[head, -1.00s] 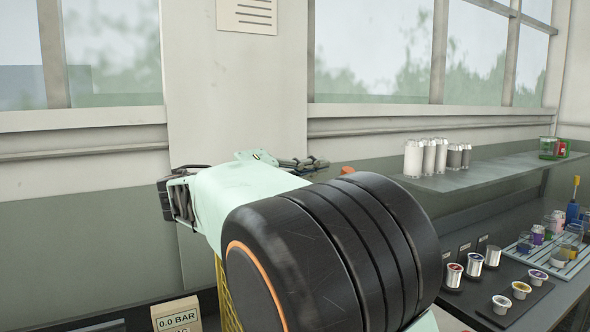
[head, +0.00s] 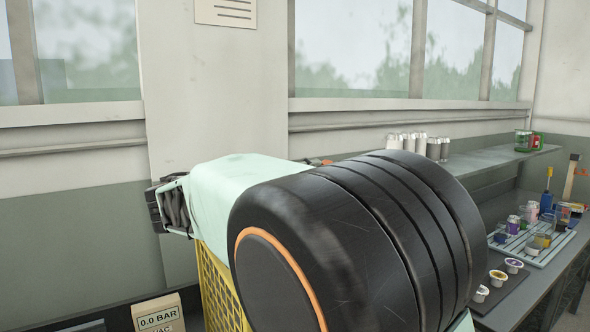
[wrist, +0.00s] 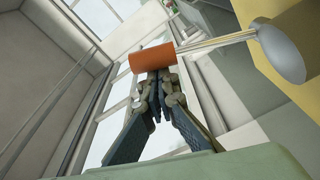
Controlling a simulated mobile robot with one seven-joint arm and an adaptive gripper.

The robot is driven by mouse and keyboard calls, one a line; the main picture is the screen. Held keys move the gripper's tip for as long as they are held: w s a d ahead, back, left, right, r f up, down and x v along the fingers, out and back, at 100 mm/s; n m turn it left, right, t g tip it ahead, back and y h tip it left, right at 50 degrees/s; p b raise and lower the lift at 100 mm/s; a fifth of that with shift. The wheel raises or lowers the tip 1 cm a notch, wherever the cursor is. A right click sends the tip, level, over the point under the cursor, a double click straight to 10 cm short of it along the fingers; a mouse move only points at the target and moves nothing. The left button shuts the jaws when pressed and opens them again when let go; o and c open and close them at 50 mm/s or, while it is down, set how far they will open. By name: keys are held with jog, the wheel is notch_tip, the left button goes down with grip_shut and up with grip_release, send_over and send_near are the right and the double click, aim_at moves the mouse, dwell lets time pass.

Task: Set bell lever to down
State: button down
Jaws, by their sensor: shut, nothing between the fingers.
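The bell lever shows in the wrist view as an orange cylindrical grip (wrist: 152,57) on a thin metal rod (wrist: 215,41), which runs right to a rounded silver hub (wrist: 282,52). My gripper (wrist: 157,74) is shut and empty. Its fingertips are right at the lower edge of the orange grip in that view; I cannot tell whether they touch it.
A yellow perforated panel (head: 213,290) stands below my arm. At right, a shelf (head: 480,162) carries several cans, above a bench with a striped rack (head: 545,252) of jars. A wall with windows is behind.

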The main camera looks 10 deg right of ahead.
jog(key=shift+s+f, duration=0.1)
jog(key=s+d+f+m+b, duration=0.2)
jog(key=s+m+b, duration=0.3)
jog(key=b, duration=1)
jog(key=shift+s+d+f+m+h+b, duration=0.2)
jog(key=shift+f+m+h+b, duration=0.2)
jog(key=shift+m, duration=0.4)
jog(key=shift+g, duration=0.3)
jog(key=shift+a, duration=0.1)
